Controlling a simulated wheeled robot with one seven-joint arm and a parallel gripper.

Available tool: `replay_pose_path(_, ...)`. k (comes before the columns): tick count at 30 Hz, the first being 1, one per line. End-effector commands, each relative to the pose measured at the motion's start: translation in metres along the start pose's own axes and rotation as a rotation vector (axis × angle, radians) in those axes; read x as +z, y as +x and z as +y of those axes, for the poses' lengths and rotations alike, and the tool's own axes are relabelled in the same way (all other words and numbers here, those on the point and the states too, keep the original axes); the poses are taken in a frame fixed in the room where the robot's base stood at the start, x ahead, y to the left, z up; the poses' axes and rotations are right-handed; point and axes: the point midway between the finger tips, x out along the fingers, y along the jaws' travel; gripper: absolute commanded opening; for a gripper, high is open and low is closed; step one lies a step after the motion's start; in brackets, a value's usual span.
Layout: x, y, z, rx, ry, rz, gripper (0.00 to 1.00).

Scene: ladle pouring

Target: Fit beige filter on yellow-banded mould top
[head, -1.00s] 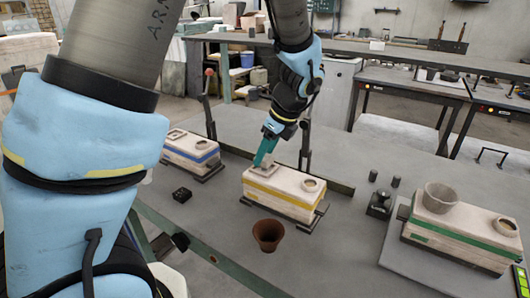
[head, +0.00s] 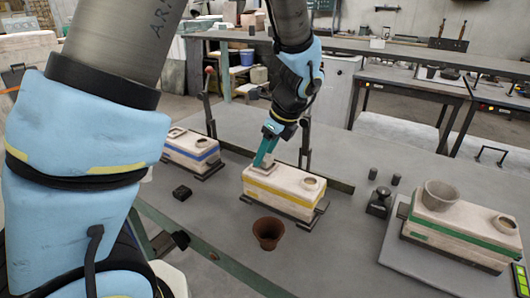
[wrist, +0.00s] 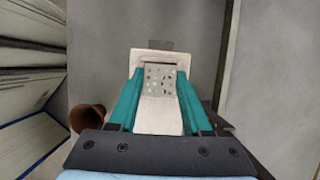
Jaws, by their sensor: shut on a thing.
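The yellow-banded mould (head: 285,188) is a pale block with a yellow stripe, standing in the middle of the grey table. A round opening shows at the right end of its top. My gripper (head: 262,165) has teal fingers and points down over the left end of that top. In the wrist view, my gripper (wrist: 160,82) is shut on the beige filter (wrist: 159,78), a small pale plate with several holes. The filter is at the mould's top; whether it is seated or slightly raised I cannot tell. The fingers mostly hide it in the head view.
A brown cup (head: 268,233) stands in front of the yellow-banded mould. A blue-banded mould (head: 192,152) is to the left. A green-banded mould (head: 455,232) with a grey cup on top is to the right.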

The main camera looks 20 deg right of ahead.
Motion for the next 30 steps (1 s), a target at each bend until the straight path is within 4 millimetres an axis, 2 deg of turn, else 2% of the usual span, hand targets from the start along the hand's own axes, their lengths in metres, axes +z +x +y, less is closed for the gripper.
replay_pose_path(30,-0.006,0.014,0.001,0.003,0.001,0.002,0.0)
